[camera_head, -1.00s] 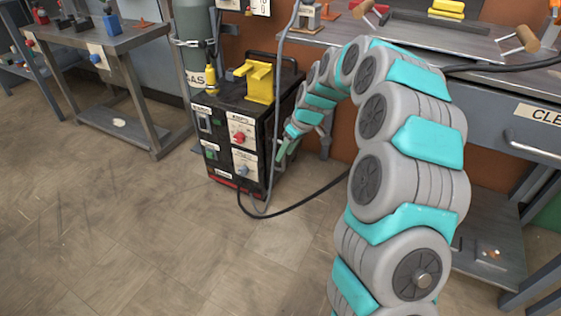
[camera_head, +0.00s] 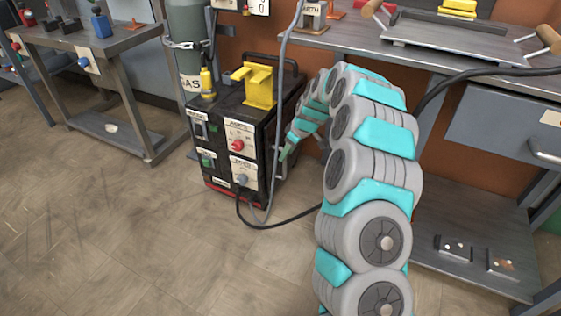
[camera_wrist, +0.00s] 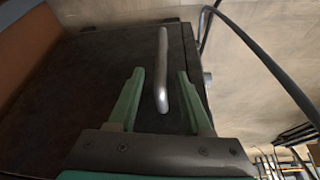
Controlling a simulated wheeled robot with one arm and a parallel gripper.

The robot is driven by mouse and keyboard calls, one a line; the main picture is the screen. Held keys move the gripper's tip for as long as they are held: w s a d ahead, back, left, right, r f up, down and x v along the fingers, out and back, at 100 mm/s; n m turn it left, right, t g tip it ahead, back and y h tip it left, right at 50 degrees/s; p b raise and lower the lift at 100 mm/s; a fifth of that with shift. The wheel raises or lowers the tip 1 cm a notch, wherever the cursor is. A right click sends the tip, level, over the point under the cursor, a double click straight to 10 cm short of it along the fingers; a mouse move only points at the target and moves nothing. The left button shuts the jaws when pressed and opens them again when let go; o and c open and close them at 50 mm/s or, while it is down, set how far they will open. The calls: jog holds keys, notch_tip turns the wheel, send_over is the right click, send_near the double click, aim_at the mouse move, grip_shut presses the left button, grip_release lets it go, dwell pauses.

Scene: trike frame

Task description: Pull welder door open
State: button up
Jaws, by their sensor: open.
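The welder (camera_head: 228,166) is a black box with red and grey knobs on its front and a yellow holder on top. The wrist view shows its dark side panel, the door (camera_wrist: 88,80), which looks closed. A silver bar handle (camera_wrist: 162,70) stands on this panel near its front edge. My gripper (camera_wrist: 158,88) is open, with its two green fingers on either side of the handle's near end. I cannot tell whether the fingers touch it. In the head view my gripper (camera_head: 284,152) is at the welder's right side, and the handle is mostly hidden.
A workbench (camera_head: 350,41) stands behind and right of my arm. A gas cylinder (camera_head: 188,45) stands behind the welder. The floor in front is clear.

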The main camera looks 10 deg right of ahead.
jog(key=x, duration=0.6)
jog(key=shift+a+f+b, duration=0.1)
jog(key=shift+f+b, duration=0.25)
jog(key=shift+f, duration=0.05)
grip_shut()
dwell(1.0)
